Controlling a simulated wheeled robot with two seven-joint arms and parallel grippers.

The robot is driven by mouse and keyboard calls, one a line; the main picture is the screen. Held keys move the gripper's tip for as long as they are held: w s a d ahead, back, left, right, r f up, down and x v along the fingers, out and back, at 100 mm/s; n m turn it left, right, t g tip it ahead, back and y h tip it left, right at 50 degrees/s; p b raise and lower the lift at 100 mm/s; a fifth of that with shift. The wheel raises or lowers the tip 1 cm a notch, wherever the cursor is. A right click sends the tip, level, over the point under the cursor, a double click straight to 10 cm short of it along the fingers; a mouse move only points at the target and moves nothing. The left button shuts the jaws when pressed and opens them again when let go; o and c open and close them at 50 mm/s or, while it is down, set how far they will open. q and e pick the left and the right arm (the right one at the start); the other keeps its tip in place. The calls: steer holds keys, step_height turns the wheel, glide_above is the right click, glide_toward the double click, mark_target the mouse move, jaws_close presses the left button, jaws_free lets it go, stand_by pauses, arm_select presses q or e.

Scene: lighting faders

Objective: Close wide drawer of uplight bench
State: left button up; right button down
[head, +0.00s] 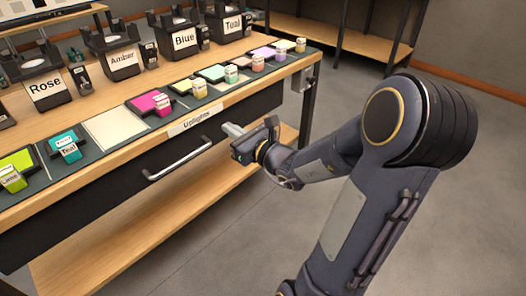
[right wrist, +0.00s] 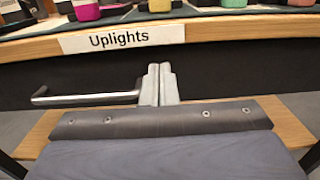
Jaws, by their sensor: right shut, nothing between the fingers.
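The uplight bench (head: 130,80) has a wooden top and a white "Uplights" label (head: 190,122) on its front edge; the label also shows in the right wrist view (right wrist: 122,38). Below it is the wide dark drawer front (head: 105,197) with a silver bar handle (head: 180,162). The front looks about flush under the top; any small gap cannot be told. My right gripper (head: 232,130) is shut and empty, its fingertips (right wrist: 159,85) pointing at the dark front (right wrist: 235,72), just right of the handle (right wrist: 85,98). Contact cannot be told. My left gripper is not in view.
Black lamp holders labelled Rose (head: 47,88), Amber (head: 122,62), Blue (head: 184,40) and Teal stand on the bench. Several coloured gel pads and small jars line its front strip. A wooden lower shelf (head: 150,215) is below. The grey floor (head: 250,250) in front is clear.

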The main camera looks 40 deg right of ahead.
steer(key=s+p, duration=0.2)
steer(key=s, duration=0.8)
steer(key=shift+s+d, duration=0.2)
steer(key=shift+d, duration=0.05)
steer(key=shift+a, duration=0.1)
